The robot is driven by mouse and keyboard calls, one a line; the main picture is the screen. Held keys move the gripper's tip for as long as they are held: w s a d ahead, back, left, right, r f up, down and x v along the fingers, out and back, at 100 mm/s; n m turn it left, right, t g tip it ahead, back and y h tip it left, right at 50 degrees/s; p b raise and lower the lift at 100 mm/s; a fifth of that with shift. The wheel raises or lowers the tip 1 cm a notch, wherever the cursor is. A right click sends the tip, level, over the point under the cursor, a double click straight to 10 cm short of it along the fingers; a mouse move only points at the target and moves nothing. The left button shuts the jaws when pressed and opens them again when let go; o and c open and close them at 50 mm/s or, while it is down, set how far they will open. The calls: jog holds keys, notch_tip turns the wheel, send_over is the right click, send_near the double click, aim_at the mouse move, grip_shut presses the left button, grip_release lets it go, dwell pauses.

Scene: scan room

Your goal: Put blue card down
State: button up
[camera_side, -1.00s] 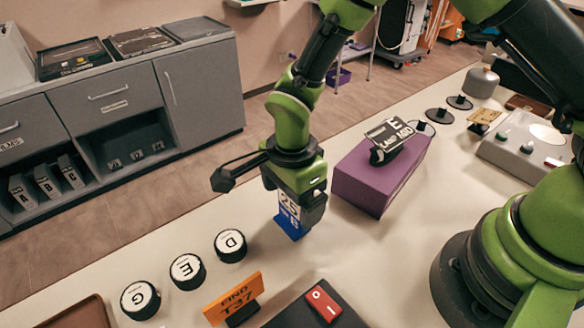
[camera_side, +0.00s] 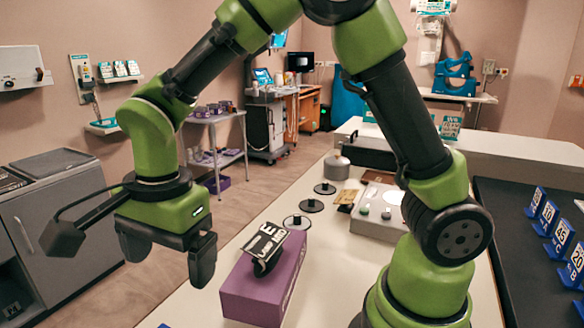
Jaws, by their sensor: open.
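My gripper (camera_side: 170,254) hangs at the left, raised above the pale table, its two dark fingers apart with nothing between them. A small sliver of blue (camera_side: 163,325) shows at the bottom edge below it. It may be part of the blue card, but too little shows to tell; the rest is out of view. Several other blue number cards (camera_side: 546,217) stand upright on the black surface at the far right, well away from my gripper.
A purple block (camera_side: 257,295) bearing a black lettered card (camera_side: 265,243) stands right of my gripper. Black discs (camera_side: 311,205), a small gold plate (camera_side: 347,198) and a grey control box (camera_side: 377,215) lie farther back. A grey cabinet (camera_side: 60,220) is at left.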

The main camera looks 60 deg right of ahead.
jog(key=s+d+r+n+t+y, duration=0.1)
jog(key=s+d+r+n+t, duration=0.5)
jog(key=s+d+r+n, duration=0.4)
jog(key=s+r+n, duration=0.1)
jog(key=s+n, duration=0.1)
jog(key=s, duration=0.2)
jog(key=shift+d+r+t, duration=0.25)
jog(key=shift+r+t, duration=0.05)
